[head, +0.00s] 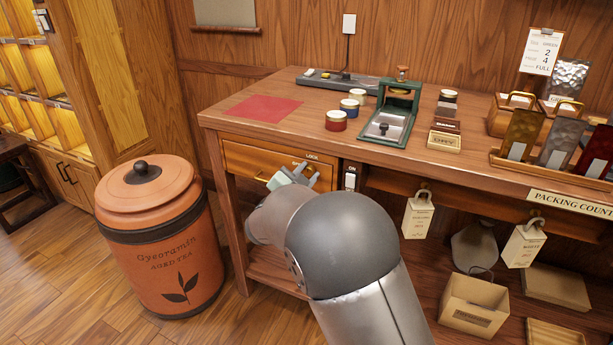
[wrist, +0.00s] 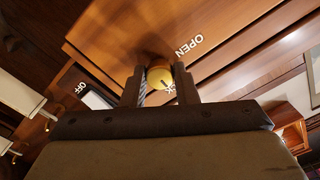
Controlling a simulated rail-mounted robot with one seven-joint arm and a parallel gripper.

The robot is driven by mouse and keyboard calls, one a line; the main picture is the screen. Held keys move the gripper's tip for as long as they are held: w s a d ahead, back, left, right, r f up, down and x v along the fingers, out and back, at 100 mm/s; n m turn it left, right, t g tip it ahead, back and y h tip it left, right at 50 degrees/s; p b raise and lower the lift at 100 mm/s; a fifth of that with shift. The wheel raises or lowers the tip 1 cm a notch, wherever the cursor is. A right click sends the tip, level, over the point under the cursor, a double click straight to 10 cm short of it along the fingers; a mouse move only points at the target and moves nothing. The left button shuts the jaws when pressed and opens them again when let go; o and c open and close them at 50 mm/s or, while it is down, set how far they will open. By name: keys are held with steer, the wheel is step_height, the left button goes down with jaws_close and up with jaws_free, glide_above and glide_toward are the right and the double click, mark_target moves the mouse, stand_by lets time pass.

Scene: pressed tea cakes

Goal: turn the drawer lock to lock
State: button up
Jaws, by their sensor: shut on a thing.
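The drawer (head: 250,160) is a wooden front under the left end of the counter, and it looks shut. Its lock is a round brass knob (wrist: 159,76) in the wrist view, beside the white OPEN lettering (wrist: 189,45). The LOCK lettering (head: 312,157) shows in the head view; in the wrist view it is mostly hidden. My gripper (head: 303,173) is at the drawer's right end. In the wrist view my gripper (wrist: 159,84) has one finger on each side of the knob, shut on it. Which way the lock points I cannot tell.
A switch marked OFF (wrist: 83,89) sits close beside the lock. A large orange tea jar (head: 160,235) stands on the floor left of the counter (head: 290,110). A green press (head: 393,115) stands on top.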

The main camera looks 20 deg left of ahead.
steer(key=o, duration=1)
steer(key=s+a+p, duration=0.2)
steer(key=s, duration=1.5)
steer(key=shift+s, duration=0.15)
steer(key=shift+d+r, duration=0.1)
steer(key=shift+r, duration=0.05)
